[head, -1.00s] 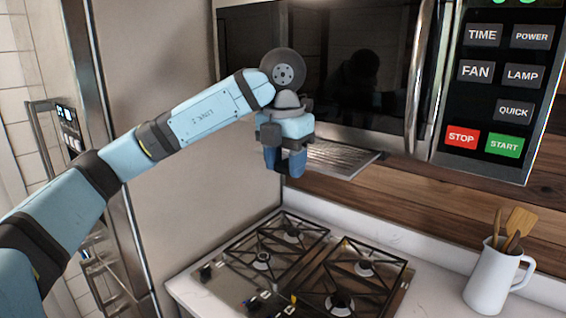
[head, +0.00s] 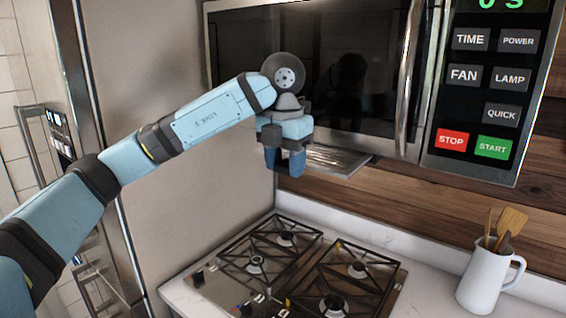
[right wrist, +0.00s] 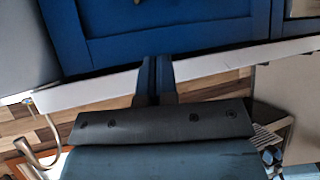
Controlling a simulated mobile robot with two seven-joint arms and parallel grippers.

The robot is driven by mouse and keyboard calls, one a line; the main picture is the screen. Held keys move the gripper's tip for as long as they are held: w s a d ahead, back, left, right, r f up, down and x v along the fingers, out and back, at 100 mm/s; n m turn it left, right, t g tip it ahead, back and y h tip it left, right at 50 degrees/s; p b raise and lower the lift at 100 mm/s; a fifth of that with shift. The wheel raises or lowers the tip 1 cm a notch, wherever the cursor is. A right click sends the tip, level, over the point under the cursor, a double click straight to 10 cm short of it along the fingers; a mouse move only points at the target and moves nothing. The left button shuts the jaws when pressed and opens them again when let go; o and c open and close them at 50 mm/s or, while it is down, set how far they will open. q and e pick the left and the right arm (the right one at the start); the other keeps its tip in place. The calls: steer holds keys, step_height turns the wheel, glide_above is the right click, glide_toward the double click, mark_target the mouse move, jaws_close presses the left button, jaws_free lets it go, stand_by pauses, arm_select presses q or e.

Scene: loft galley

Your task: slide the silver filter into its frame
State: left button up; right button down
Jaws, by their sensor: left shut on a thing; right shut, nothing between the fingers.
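The silver filter (head: 338,161) is a flat, ribbed metal panel under the front left part of the microwave's underside. My left gripper (head: 285,168) is shut on it at its left end, with the blue fingers pointing down and covering that end. The filter's right part reaches along below the microwave's lower edge. The frame is on the underside and I cannot make it out, nor tell how the filter's edges sit against it. My right gripper (right wrist: 154,62) is shut and empty in the right wrist view, in front of a blue cabinet front.
The microwave (head: 310,80) hangs above, with a vertical handle (head: 410,80) and a button panel (head: 485,95). A gas hob (head: 300,270) lies below on the white counter. A white jug (head: 484,280) with wooden utensils stands at right. A tall panel (head: 170,130) bounds the left.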

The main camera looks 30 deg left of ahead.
arm_select(q)
steer(key=shift+w+d, duration=0.1)
steer(key=shift+w, duration=1.1)
steer(key=o, duration=1.1)
steer(key=shift+c, duration=0.2)
step_height(320, 180, up, 14)
steer(key=shift+s, duration=0.3)
steer(key=shift+f, duration=0.1)
